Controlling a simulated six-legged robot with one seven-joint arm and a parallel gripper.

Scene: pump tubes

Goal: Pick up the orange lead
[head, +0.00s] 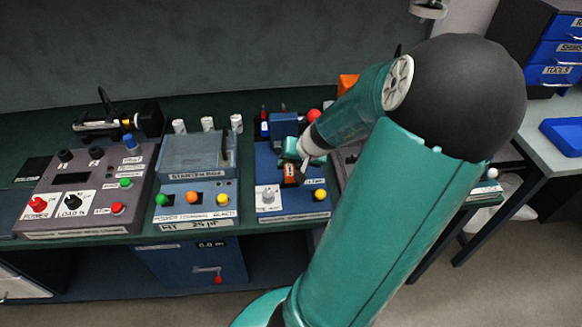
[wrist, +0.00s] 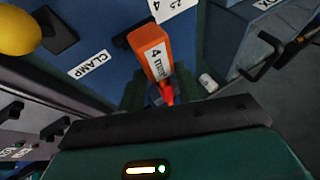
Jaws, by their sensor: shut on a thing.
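The orange lead (wrist: 149,45) has a blocky orange body with a white label reading "4 mm" and a red end that points towards my wrist. In the head view the orange lead (head: 290,173) is a small orange-red piece over the blue panel, right below my gripper (head: 303,158). In the wrist view my gripper (wrist: 160,88) has a dark green finger on each side of the lead's red end, shut on it. The lead's far end is near a dark socket on the panel; I cannot tell whether it touches.
The blue panel (head: 264,172) carries a yellow knob (head: 320,194), a grey knob (head: 267,194) and a "CLAMP" label. A blue-grey lidded box (head: 194,155) stands to its left. A red ball (head: 313,115) is behind. My arm hides the panel's right side.

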